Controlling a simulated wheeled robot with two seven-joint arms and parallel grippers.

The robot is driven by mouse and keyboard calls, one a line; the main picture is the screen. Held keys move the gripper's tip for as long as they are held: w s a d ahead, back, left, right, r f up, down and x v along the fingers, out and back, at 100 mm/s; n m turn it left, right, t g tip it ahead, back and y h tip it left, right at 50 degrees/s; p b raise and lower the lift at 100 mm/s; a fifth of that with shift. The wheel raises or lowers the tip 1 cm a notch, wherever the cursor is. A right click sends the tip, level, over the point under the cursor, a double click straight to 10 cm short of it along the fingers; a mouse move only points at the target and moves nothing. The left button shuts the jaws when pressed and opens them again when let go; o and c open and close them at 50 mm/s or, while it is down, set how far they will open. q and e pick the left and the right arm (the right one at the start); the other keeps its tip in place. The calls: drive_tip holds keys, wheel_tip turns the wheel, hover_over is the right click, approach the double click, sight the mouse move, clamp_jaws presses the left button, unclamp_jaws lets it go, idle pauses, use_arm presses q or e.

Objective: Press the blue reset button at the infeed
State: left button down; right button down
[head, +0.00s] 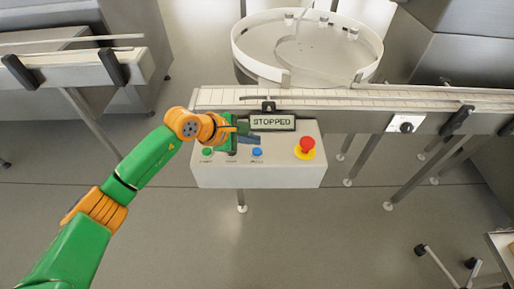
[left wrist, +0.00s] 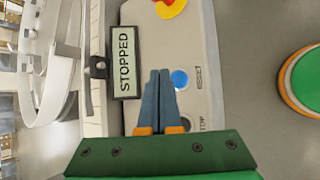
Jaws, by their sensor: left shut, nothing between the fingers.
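The blue reset button (head: 257,152) is on the sloping face of a pale control box (head: 290,176). It also shows in the left wrist view (left wrist: 180,79), with the word RESET beside it. My left gripper (head: 258,139) is shut and empty over the box. In the left wrist view its fingertips (left wrist: 159,73) lie just to the left of the blue button in the picture. Whether they touch the box cannot be told. My right gripper is not in view.
A sign reading STOPPED (head: 273,122) stands behind the buttons. A red emergency knob (head: 307,146) on yellow is to the right, a green button (head: 208,151) to the left. A conveyor (head: 350,98) and a round white bowl (head: 260,62) are behind.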

sight(253, 153)
use_arm(q)
wheel_tip(253, 153, up, 4)
drive_tip(key=shift+r+p, duration=0.1)
drive_tip(key=shift+p, duration=1)
